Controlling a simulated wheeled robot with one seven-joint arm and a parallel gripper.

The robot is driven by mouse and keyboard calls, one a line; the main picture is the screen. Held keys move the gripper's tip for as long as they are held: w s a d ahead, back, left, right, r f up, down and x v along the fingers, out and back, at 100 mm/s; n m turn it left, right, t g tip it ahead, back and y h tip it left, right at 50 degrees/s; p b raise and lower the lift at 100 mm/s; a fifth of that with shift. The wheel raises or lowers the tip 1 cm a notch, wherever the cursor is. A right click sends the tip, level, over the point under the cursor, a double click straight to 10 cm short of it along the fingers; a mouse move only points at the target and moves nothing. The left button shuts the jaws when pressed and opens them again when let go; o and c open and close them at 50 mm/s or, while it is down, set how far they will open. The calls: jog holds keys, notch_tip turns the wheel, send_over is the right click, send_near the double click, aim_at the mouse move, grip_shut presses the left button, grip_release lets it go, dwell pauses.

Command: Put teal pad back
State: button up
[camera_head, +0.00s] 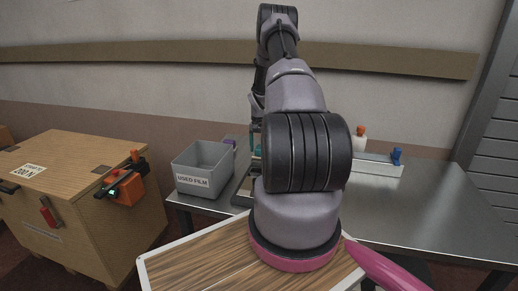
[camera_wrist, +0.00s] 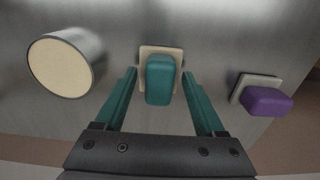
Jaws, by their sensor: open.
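The teal pad (camera_wrist: 160,80) is a rounded block against a square beige plate (camera_wrist: 145,52) on the metal surface in the wrist view. My gripper (camera_wrist: 160,72) is open, with one teal finger on each side of the pad. A gap shows between the pad and each finger. I cannot tell how deep the fingers reach past the pad. In the head view my arm hides most of this area.
A purple pad (camera_wrist: 265,101) on a grey plate is at right in the wrist view, and a metal cylinder (camera_wrist: 65,65) with a beige face is at left. The head view shows a grey "USED FILM" bin (camera_head: 203,165), a metal table (camera_head: 425,212) and a wooden crate (camera_head: 85,180).

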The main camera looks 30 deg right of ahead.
notch_tip(320, 180, up, 12)
notch_tip(320, 180, up, 17)
jog(key=n+t, duration=0.1)
jog(key=t, duration=0.1)
send_over(259, 147)
jog(key=s+a, duration=0.2)
jog(key=a, duration=0.8)
jog(key=s+a+r+n+t, duration=0.1)
jog(key=s+a+r, duration=0.65)
jog(key=r, duration=0.35)
jog(key=s+a+r+n+t+y, duration=0.1)
jog(key=s+a+r+t, duration=0.1)
jog(key=s+a, duration=0.5)
jog(key=s+a+r+n+t+y, duration=0.1)
jog(key=s+a+r, duration=0.4)
jog(key=s, duration=1.1)
jog(key=a+n+t, duration=0.1)
jog(key=a, duration=0.2)
jog(key=shift+s+r, duration=0.25)
jog(key=shift+s, duration=0.1)
